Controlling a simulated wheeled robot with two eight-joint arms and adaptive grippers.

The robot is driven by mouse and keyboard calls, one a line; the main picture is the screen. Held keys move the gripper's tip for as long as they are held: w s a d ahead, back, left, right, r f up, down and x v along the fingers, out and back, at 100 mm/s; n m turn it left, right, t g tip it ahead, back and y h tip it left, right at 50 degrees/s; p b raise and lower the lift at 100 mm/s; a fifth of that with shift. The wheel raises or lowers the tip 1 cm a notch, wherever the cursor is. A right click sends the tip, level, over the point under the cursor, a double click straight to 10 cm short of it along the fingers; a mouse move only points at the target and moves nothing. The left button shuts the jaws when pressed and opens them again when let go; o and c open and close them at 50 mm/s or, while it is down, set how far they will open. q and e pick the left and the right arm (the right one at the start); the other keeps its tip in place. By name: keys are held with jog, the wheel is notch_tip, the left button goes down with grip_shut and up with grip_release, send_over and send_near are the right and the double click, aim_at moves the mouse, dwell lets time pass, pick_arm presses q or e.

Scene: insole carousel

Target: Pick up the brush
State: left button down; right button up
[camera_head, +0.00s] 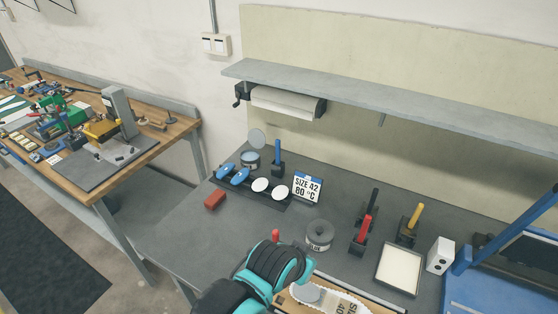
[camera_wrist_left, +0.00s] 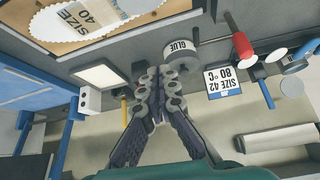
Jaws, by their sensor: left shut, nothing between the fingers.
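I cannot tell for sure which tool is the brush. Upright handles stand in small holders on the grey bench: a red one (camera_head: 365,229), a black one (camera_head: 374,201), a yellow one (camera_head: 415,216) and, farther back, a blue one (camera_head: 277,151). The yellow one (camera_wrist_left: 124,112) and the blue one (camera_wrist_left: 267,95) also show in the left wrist view. My left gripper (camera_wrist_left: 158,92) is shut and empty, close to the grey glue pot (camera_wrist_left: 180,53). In the head view its teal and black body hides the fingertips. My right gripper is not in view.
An insole marked size 40 (camera_head: 330,297) is at the front. A white-topped tray (camera_head: 399,269), white box (camera_head: 440,254) and blue frame (camera_head: 463,259) stand right. A size sign (camera_head: 307,187) stands behind. The bench's left front is clear.

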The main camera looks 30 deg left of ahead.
aim_at(277, 146)
pick_arm(q)
jog(key=c, duration=1.6)
grip_release()
jog(key=shift+w+a+r, duration=0.1)
jog(key=shift+w+r, duration=0.05)
jog(key=shift+r, duration=0.1)
jog(key=shift+o, duration=1.2)
jog(key=w+a+r+p, duration=0.3)
jog(key=w+a+r, duration=0.1)
jog(key=w+r, duration=0.4)
jog(key=shift+w+a+r+g+p, duration=0.3)
jog(key=shift+w+a+g, duration=0.1)
jog(key=shift+w, duration=0.75)
jog(key=w+a+n+g+p, duration=0.1)
jog(key=w+a+p, duration=0.5)
jog(key=w+a, duration=1.2)
jog(key=w+a+f+g+p, duration=0.1)
jog(key=w+a+f, duration=0.2)
jog(key=a, duration=0.3)
jog(key=w+a+f+p, duration=0.1)
jog(key=w+a+f, duration=0.25)
jog(key=a, duration=0.25)
jog(key=shift+d+b+x, duration=0.2)
jog(key=shift+b+x, duration=0.25)
jog(key=shift+x, duration=3.4)
